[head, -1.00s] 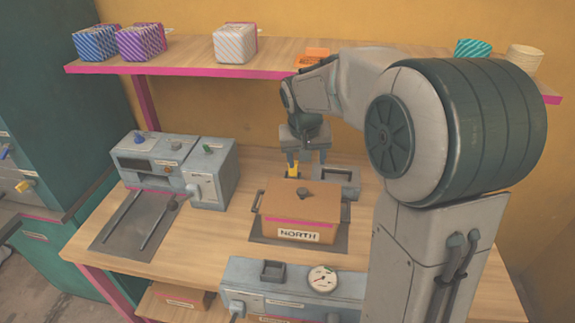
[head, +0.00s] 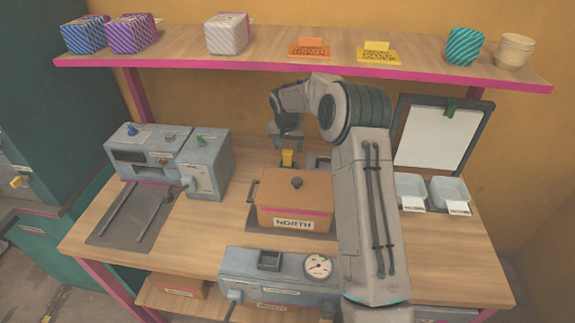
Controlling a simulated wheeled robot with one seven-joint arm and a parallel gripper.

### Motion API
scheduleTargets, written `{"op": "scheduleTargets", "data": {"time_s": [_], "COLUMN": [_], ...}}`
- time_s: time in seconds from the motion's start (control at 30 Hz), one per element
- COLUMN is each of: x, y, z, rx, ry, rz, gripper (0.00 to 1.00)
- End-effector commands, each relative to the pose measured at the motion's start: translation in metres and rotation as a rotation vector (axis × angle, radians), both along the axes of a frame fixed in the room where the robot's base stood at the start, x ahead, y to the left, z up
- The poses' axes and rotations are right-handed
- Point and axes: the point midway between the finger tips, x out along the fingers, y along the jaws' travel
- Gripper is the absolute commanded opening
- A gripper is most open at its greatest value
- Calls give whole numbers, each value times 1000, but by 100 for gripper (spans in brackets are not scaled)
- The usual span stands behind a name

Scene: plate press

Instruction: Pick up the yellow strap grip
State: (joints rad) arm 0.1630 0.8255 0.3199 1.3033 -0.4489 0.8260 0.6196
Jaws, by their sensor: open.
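The yellow strap grip (head: 287,158) is a small upright yellow piece behind the brown NORTH box (head: 295,203) in the head view. My gripper (head: 287,152) points down at it, with its fingers open and the yellow piece showing between or just in front of them. I cannot tell whether the fingers touch it. The lower end of the grip and what it stands on are partly hidden by the box.
A grey open tray (head: 320,162) sits right of the gripper, partly behind my arm. A grey machine (head: 170,155) stands left, a gauge unit (head: 278,272) in front. The shelf (head: 200,62) above holds wrapped boxes and orange and yellow plates. Bare wood lies left of the box.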

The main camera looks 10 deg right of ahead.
Motion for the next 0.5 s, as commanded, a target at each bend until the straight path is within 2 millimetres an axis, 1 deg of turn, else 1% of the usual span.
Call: {"op": "scheduleTargets", "data": {"time_s": [0.1,0.27,0.5], "x": [3,6,15], "y": [2,3,-1], "z": [-10,-22,-51], "rx": [1,2,2], "ry": [2,3,1], "rz": [4,8,6], "gripper": [58,58,58]}}
